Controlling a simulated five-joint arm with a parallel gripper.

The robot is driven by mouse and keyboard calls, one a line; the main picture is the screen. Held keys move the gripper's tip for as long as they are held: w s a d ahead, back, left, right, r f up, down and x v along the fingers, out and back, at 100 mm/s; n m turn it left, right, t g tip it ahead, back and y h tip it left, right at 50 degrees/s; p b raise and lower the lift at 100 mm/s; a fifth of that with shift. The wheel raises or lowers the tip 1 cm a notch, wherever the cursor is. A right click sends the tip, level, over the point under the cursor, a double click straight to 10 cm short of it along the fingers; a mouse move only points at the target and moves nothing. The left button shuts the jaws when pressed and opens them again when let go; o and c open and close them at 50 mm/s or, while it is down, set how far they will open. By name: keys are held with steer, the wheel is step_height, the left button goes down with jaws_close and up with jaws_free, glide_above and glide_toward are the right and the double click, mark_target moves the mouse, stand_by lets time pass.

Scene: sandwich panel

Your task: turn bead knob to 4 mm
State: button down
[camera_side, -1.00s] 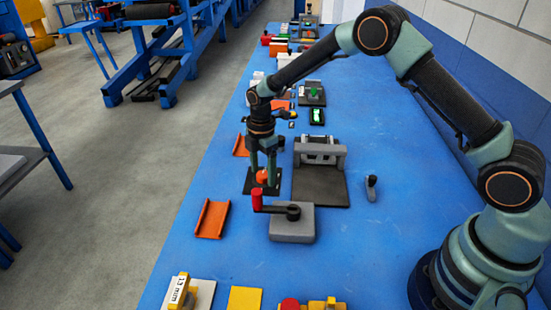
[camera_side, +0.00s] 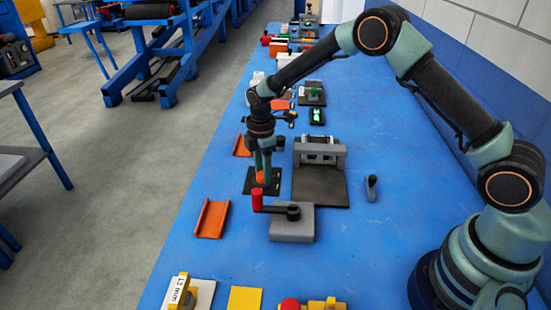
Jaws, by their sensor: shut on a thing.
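The bead knob looks to be the small orange-red knob (camera_side: 260,178) on a black plate (camera_side: 250,187), left of the middle of the blue table. My gripper (camera_side: 262,172) points straight down over the plate, with its green fingers shut on the knob. The fingers hide part of the knob. Any scale marks or pointer on the plate are too small to read, so I cannot tell the setting.
A grey block with a red-handled crank (camera_side: 292,224) stands close in front of the plate. A grey machine with a dark bed (camera_side: 320,188) stands to its right. An orange channel (camera_side: 212,219) lies at the left edge. Bare blue table (camera_side: 360,240) lies to the right.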

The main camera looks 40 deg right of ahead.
steer(key=m, duration=2.1)
steer(key=shift+m, duration=0.4)
steer(key=shift+c, duration=2)
jaws_free()
